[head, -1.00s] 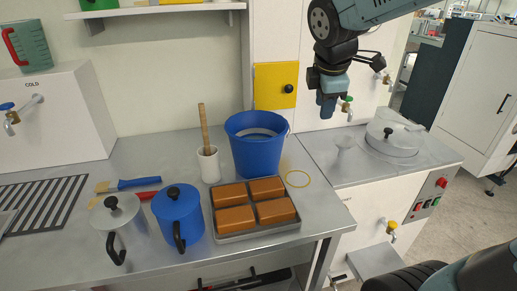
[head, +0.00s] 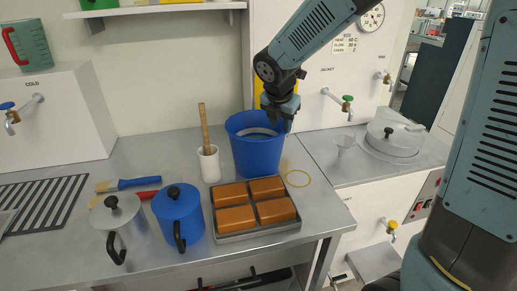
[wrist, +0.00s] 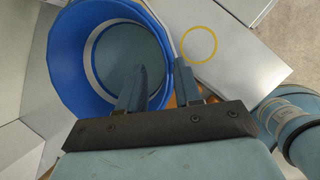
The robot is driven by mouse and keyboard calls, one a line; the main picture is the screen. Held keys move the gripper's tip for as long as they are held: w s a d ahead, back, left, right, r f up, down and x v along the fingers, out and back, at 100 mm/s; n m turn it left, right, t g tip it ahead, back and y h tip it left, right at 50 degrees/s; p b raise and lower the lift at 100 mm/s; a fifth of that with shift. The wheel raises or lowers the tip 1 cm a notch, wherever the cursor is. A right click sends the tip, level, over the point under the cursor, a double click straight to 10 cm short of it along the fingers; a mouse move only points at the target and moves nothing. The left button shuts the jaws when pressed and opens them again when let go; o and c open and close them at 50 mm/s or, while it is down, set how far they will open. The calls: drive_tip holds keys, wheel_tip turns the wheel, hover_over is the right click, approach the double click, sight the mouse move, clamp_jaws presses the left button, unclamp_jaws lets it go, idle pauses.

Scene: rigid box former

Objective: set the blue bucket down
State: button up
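The blue bucket (head: 257,155) stands upright on the steel bench, behind the tray of brown blocks; the wrist view shows its open mouth and rim (wrist: 75,70). My gripper (head: 280,119) points down at the bucket's right rim. In the wrist view my gripper (wrist: 162,72) has its fingers apart, one over the inside of the bucket and one outside, with the rim between them. A gap shows between the fingers. A thin yellow ring (head: 297,171) lies on the bench right of the bucket, with nothing inside it; it also shows in the wrist view (wrist: 199,27).
A white pot with a wooden handle (head: 209,165) stands close left of the bucket. The tray (head: 262,236) of brown blocks is in front. A blue jug (head: 179,217) and a grey jug (head: 120,229) stand front left. A lidded round vessel (head: 394,137) is at the right.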

sight(282, 141)
drive_tip(key=shift+s+x, duration=0.15)
drive_tip(key=shift+x, duration=1.6)
drive_tip(key=shift+s+x, duration=0.2)
drive_tip(key=shift+x, duration=1.5)
drive_tip(key=shift+f, duration=0.15)
clamp_jaws()
drive_tip(key=shift+a, duration=0.1)
